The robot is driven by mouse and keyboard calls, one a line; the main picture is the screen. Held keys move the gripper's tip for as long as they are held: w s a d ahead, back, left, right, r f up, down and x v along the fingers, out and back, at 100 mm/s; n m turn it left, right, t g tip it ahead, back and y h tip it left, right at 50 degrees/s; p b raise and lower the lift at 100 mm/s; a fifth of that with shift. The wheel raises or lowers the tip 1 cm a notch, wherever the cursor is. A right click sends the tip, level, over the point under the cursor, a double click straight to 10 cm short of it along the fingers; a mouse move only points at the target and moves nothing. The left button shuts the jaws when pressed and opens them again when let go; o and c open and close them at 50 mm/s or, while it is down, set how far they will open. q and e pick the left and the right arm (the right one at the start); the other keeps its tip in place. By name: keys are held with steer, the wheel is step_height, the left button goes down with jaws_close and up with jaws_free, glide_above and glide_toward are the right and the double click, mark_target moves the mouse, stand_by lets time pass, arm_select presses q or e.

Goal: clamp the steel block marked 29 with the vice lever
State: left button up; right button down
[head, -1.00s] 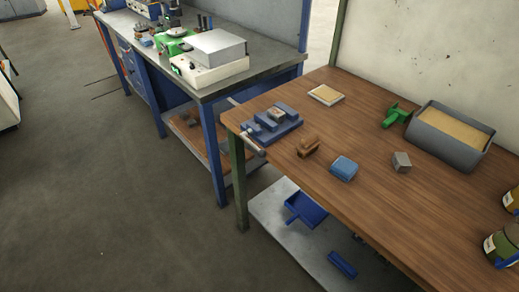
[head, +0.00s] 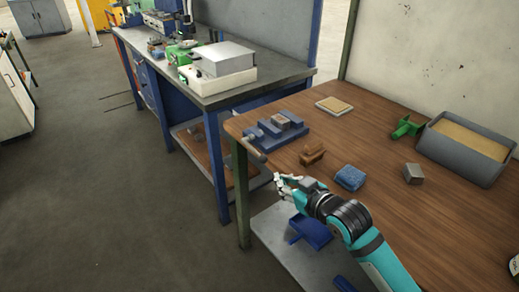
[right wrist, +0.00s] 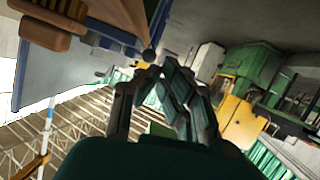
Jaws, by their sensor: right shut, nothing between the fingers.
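A blue vice (head: 297,134) sits at the far left corner of the wooden bench. A small steel block (head: 283,121) sits between its jaws; its marking is too small to read. The vice lever (head: 254,149) sticks out over the bench's left edge. My right gripper (head: 279,180) is shut and empty, beside the bench edge, nearer me than the lever and apart from it. In the right wrist view the shut fingers (right wrist: 152,72) are near a dark round knob (right wrist: 149,55), possibly the lever end. My left gripper is not in view.
On the bench (head: 385,120) are a brown brush (head: 312,154), a blue block (head: 350,178), another grey block (head: 413,173), a green tool (head: 407,127) and a grey sand-coloured-topped bin (head: 465,148). A lower shelf holds a blue dustpan (head: 310,231). Floor at left is clear.

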steer(key=w+a+r+n+t+y, duration=0.1)
steer(key=w+r, duration=0.2)
steer(key=r, duration=0.4)
steer(key=shift+w+a+y, duration=0.15)
steer(key=shift+w+y, duration=0.15)
steer(key=shift+y, duration=0.1)
steer(key=shift+r, duration=0.1)
glide_above(259, 155)
steer(key=s, duration=0.1)
steer(key=shift+s+f+p, duration=0.15)
steer(key=shift+f+p, duration=0.15)
steer(key=shift+f, duration=0.4)
steer(key=f, duration=0.1)
steer(key=w+f, duration=0.1)
steer(key=f, duration=0.1)
steer(key=shift+a+f, duration=0.1)
steer(key=shift+w+f, duration=0.15)
steer(key=shift+f, duration=0.4)
